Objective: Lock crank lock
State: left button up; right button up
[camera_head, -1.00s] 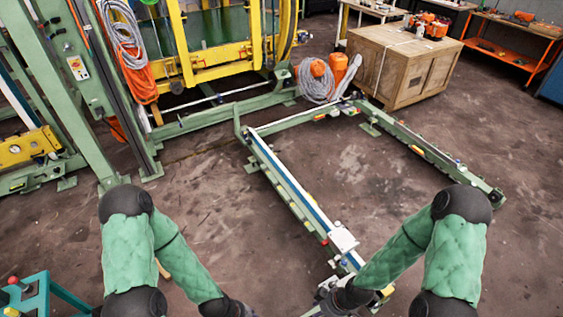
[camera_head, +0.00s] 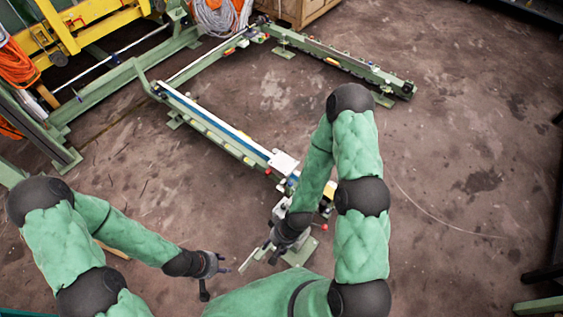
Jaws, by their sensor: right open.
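A long green rail with a blue and white strip (camera_head: 213,120) runs across the floor towards me. A pale plate (camera_head: 283,162) sits near its close end. A mechanism with yellow and red parts (camera_head: 327,195) is at that end, partly hidden by my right forearm. I cannot make out the crank lock itself. My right gripper (camera_head: 258,258) is open, beside a pale green foot plate (camera_head: 298,252) at the rail end; contact cannot be judged. My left gripper (camera_head: 213,275) is to the left, away from the rail, with nothing visible in it; its jaws are unclear.
A second green rail (camera_head: 345,62) extends to the right at the back. The yellow and green machine (camera_head: 85,35) stands at the upper left, with a coiled grey hose (camera_head: 215,18) near it. A wooden crate (camera_head: 300,8) is at the top.

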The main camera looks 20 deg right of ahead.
aim_at(325, 227)
jog(key=k+z, duration=0.15)
jog(key=z, duration=1.35)
jog(key=l+u, duration=0.7)
jog(key=k+l, duration=0.05)
